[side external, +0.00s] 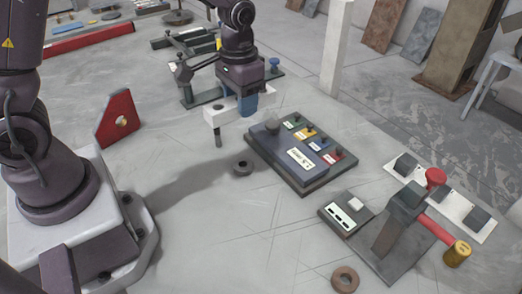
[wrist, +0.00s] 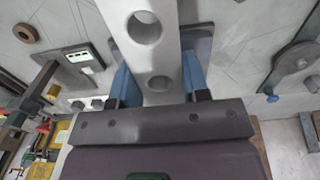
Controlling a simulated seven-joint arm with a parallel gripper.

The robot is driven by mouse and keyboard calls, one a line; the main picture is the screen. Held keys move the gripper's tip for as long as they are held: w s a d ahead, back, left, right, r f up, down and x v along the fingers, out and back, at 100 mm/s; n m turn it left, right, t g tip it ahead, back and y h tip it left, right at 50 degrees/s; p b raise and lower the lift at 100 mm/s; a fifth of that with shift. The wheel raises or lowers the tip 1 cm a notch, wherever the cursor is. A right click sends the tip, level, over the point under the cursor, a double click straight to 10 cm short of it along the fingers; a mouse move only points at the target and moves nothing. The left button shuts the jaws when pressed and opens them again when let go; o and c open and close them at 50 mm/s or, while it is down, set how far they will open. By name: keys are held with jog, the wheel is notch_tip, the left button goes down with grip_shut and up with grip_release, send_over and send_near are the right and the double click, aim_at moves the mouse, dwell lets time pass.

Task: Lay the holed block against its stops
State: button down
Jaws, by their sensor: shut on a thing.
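The holed block is a long white bar (side external: 225,112) with round holes. My gripper (side external: 248,104), with blue fingers, is shut on it and holds it level above the grey table. A dark peg (side external: 218,138) shows below the block's left end. In the wrist view the block (wrist: 153,55) runs between the blue fingers (wrist: 160,78), with two holes visible; its near end is hidden by my gripper body. I cannot tell which parts are the stops.
A dark panel with coloured labels and a knob (side external: 300,152) stands right of the block. A dark ring (side external: 242,167) lies in front. A small switch box (side external: 346,212) and a stand with a red bar (side external: 440,228) are at the right. A red wedge (side external: 119,120) stands left.

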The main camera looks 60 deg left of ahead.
jog(key=w+a+f+n, duration=0.1)
jog(key=a+f, duration=0.2)
jog(key=a, duration=0.7)
jog(key=shift+m, duration=0.6)
jog(key=w+a+f, duration=0.1)
jog(key=w+f, duration=0.2)
jog(key=w, duration=0.1)
jog(key=w+a+f, duration=0.1)
jog(key=w+f, duration=0.2)
jog(key=w, duration=0.2)
jog(key=w+a+f, duration=0.2)
jog(key=w+f, duration=0.1)
jog(key=w, duration=0.2)
jog(key=shift+w+f, duration=0.15)
jog(key=shift+w+a+f, duration=0.1)
jog(key=shift+w+f, duration=0.1)
jog(key=shift+f, duration=1.55)
jog(key=shift+f, duration=0.6)
jog(key=c, duration=0.9)
grip_release()
jog(key=shift+s+f, duration=0.1)
